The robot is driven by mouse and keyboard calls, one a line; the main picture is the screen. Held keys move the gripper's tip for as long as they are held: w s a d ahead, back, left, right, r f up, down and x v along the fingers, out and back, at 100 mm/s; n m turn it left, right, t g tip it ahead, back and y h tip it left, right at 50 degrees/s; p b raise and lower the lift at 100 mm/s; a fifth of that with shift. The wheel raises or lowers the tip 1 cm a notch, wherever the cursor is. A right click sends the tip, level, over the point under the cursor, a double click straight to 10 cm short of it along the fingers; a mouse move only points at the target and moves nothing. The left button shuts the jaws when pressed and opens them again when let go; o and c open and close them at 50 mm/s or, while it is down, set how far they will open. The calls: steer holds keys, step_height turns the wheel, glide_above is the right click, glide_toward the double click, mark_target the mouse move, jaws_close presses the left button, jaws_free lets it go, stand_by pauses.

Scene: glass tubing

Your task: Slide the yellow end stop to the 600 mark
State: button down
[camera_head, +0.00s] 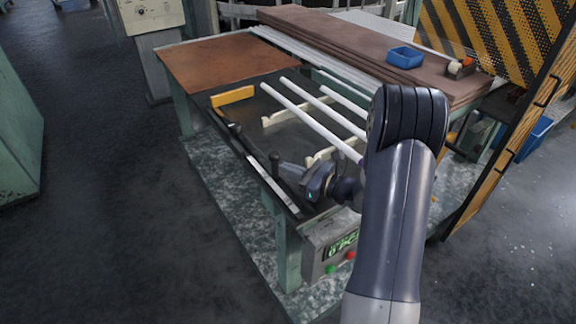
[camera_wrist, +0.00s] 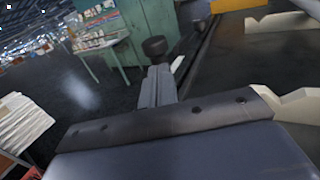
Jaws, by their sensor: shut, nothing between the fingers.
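The yellow end stop (camera_head: 232,95) is a flat bar lying across the far left end of the dark bench top; a sliver of it shows at the top of the wrist view (camera_wrist: 235,4). My gripper (camera_head: 287,170) is shut and empty at the near front edge of the bench, well away from the end stop. Its grey fingers also show in the wrist view (camera_wrist: 158,82), just short of a dark round knob (camera_wrist: 154,47). I cannot tell whether they touch it. A pale strip (camera_head: 280,196) runs along the front edge; no marks are readable.
White glass tubes (camera_head: 300,110) lie on cream notched supports (camera_head: 283,117) behind my gripper. A dark rod (camera_head: 238,133) lies along the front edge. A control box (camera_head: 330,245) with a green display hangs at the near corner. Floor to the left is clear.

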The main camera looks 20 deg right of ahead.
steer(key=shift+w+a, duration=0.2)
steer(key=shift+w+a, duration=0.1)
steer(key=shift+w, duration=0.15)
steer(key=w, duration=0.1)
steer(key=w+a+b, duration=0.1)
steer(key=w, duration=0.1)
steer(key=shift+w+f, duration=0.1)
steer(key=shift+w, duration=0.05)
steer(key=shift+r, duration=0.25)
steer(key=shift+d, duration=0.15)
